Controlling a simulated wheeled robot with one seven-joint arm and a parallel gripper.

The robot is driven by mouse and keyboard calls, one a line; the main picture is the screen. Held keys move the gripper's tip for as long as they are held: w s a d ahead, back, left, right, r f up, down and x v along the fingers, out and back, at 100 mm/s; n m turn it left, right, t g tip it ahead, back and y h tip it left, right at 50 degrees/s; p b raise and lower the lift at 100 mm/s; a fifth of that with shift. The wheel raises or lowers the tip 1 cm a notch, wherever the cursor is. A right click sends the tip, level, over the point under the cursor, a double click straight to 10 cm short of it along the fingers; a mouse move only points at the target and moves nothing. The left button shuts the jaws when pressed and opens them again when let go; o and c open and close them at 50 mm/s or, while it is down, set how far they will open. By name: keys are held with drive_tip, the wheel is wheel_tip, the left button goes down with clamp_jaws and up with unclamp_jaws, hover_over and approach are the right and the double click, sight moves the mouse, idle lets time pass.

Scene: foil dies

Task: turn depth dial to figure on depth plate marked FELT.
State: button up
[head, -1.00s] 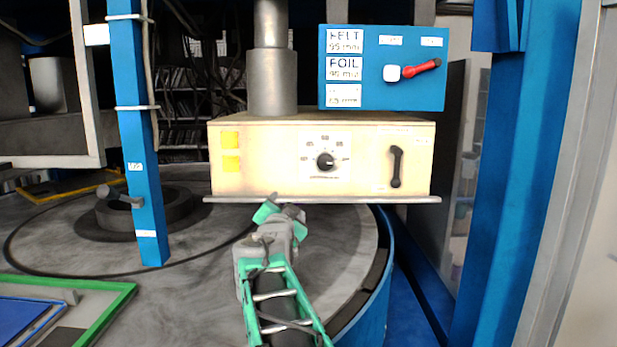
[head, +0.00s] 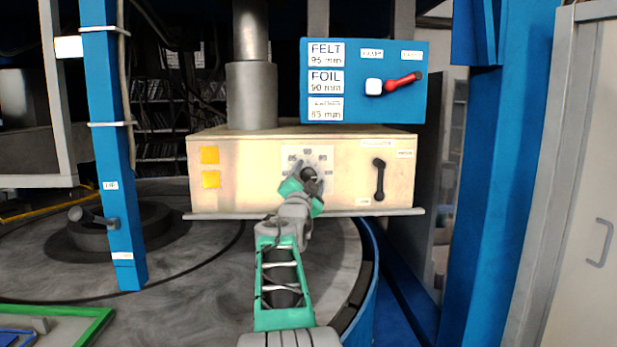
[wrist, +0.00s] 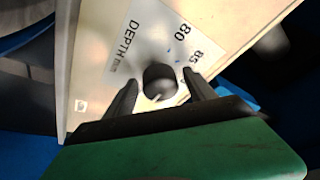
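The depth dial (head: 308,174) is a black knob on a white scale plate on the front of a cream box. In the wrist view the dial (wrist: 160,80) shows beside the figures 80 and 85 and the word DEPTH. The FELT plate (head: 325,54) on the blue panel above appears to read 95 mm. My gripper (head: 307,180) is at the dial and partly covers its scale. In the wrist view my gripper (wrist: 160,88) is open, one finger on each side of the dial, with gaps visible. The dial's setting is hard to read.
A FOIL plate (head: 325,82) and a third, less legible plate (head: 325,109) sit below the FELT plate. A black handle (head: 379,180) stands right of the dial. A blue post (head: 108,160) rises at left.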

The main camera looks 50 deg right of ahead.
drive_tip(key=c, duration=1.3)
drive_tip(key=shift+f+n+b, duration=0.15)
drive_tip(key=shift+n+b, duration=0.25)
drive_tip(key=shift+b, duration=0.2)
drive_tip(key=shift+f+n+t+b, duration=0.1)
drive_tip(key=shift+n+t+b, duration=0.3)
drive_tip(key=shift+n+b, duration=0.4)
drive_tip(key=n+t+b, duration=0.1)
drive_tip(key=n+b, duration=0.1)
drive_tip(key=n, duration=0.1)
drive_tip(key=shift+t+b, duration=0.3)
drive_tip(key=shift+b, duration=0.1)
drive_tip(key=n+t+y+b, duration=0.1)
drive_tip(key=n, duration=0.2)
drive_tip(key=n+t+y+b, duration=0.1)
drive_tip(key=n+b, duration=0.1)
drive_tip(key=n, duration=0.1)
drive_tip(key=shift+n+t, duration=0.3)
drive_tip(key=shift+t, duration=0.1)
drive_tip(key=shift+r+n+y+b, duration=0.2)
drive_tip(key=shift+n+y+b, duration=0.1)
drive_tip(key=o, duration=1.3)
